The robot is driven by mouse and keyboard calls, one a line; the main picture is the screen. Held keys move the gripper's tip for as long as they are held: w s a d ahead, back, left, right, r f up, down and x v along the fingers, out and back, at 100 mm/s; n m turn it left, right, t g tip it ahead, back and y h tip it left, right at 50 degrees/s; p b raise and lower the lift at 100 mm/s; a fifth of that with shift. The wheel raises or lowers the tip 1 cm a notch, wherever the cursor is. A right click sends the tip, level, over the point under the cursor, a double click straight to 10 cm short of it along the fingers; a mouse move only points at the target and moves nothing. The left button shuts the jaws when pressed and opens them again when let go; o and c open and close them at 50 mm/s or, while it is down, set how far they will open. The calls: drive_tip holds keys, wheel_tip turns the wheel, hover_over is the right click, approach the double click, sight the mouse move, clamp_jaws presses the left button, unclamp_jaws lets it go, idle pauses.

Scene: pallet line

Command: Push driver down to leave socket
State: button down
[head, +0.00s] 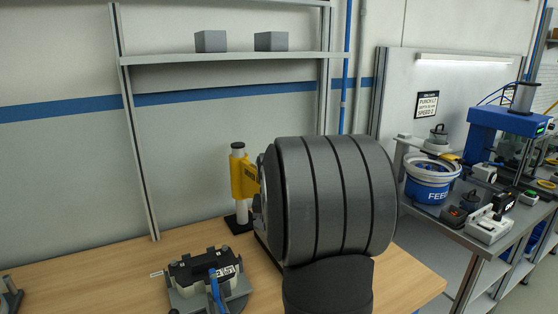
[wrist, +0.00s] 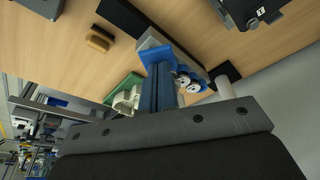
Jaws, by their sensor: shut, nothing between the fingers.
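In the head view, a yellow body (head: 245,178) with dark lettering stands upright on a pale post with a black base, just left of my dark arm. I cannot tell for sure whether it is the driver. A grey fixture (head: 238,287) holds a black block (head: 203,266) with a white label, and a blue rod-like part stands at its front. My gripper (wrist: 160,68) shows in the wrist view, its blue fingers together and empty. Blue-and-white round parts (wrist: 188,82) lie right beside the fingers. My arm hides the gripper in the head view. No socket is clearly visible.
In the wrist view, a brown block (wrist: 99,40) and a green tray (wrist: 122,88) are on the wooden table, with a dark device (wrist: 248,10) at top right. In the head view, a blue feeder bowl (head: 428,188) stands on the right bench. Bare wood (head: 110,285) shows at left.

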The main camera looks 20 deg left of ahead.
drive_tip(key=shift+s+f, duration=0.1)
drive_tip(key=shift+f, duration=2.1)
idle(0.6)
drive_tip(key=shift+r, duration=0.25)
idle(0.4)
drive_tip(key=shift+r, duration=4.8)
drive_tip(key=shift+f, duration=2.2)
